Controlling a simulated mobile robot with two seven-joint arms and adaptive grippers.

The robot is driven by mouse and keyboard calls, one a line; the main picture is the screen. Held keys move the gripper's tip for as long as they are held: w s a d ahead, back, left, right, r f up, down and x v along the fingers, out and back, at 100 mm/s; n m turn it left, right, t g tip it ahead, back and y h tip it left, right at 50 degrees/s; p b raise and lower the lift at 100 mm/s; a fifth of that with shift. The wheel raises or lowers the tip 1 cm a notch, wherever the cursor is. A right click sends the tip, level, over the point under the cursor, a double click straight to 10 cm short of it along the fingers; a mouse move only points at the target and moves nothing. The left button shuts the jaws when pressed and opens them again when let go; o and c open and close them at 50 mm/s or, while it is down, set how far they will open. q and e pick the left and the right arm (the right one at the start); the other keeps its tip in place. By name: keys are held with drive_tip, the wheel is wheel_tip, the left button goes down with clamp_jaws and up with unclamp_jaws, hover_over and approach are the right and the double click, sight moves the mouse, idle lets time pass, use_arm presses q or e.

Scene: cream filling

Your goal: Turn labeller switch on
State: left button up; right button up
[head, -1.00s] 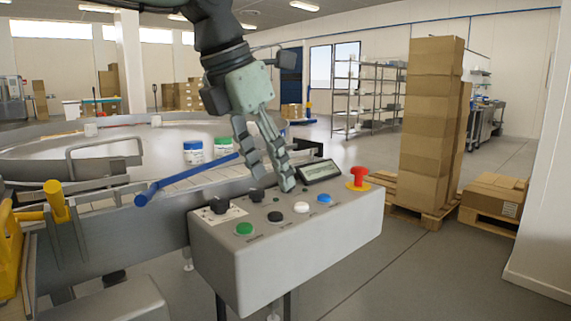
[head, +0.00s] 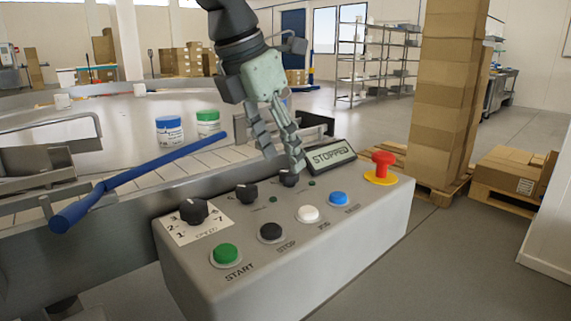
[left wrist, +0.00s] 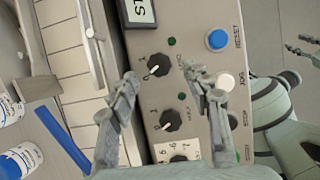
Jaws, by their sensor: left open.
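The grey control panel (head: 330,215) stands in front of me in the head view. Its top carries a speed knob (head: 193,211), a middle black knob (head: 247,193) and a far black knob (head: 288,178). My left gripper (head: 284,160) is open, fingers downward, just above and beside the far knob, which it partly covers. In the left wrist view, the far knob (left wrist: 159,65) lies just beyond and between the spread fingertips; the middle knob (left wrist: 170,120) is nearer. Contact cannot be told. Small knob labels are unreadable. My right gripper (left wrist: 303,47) shows small at the right edge.
The display (head: 331,155) reads STOPPED. Green (head: 226,253), black (head: 271,232), white (head: 308,214) and blue (head: 338,199) buttons line the panel front. A red emergency button (head: 382,163) is at its right end. A blue bar (head: 135,180) crosses the conveyor at left.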

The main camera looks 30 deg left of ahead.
sight(288, 172)
use_arm(q)
drive_tip(key=shift+x, duration=1.65)
use_arm(e)
drive_tip(key=shift+w+a+r+t, duration=0.15)
drive_tip(key=shift+w+a+t, duration=0.2)
drive_tip(key=shift+w, duration=0.15)
use_arm(q)
drive_tip(key=shift+c, duration=0.5)
clamp_jaws()
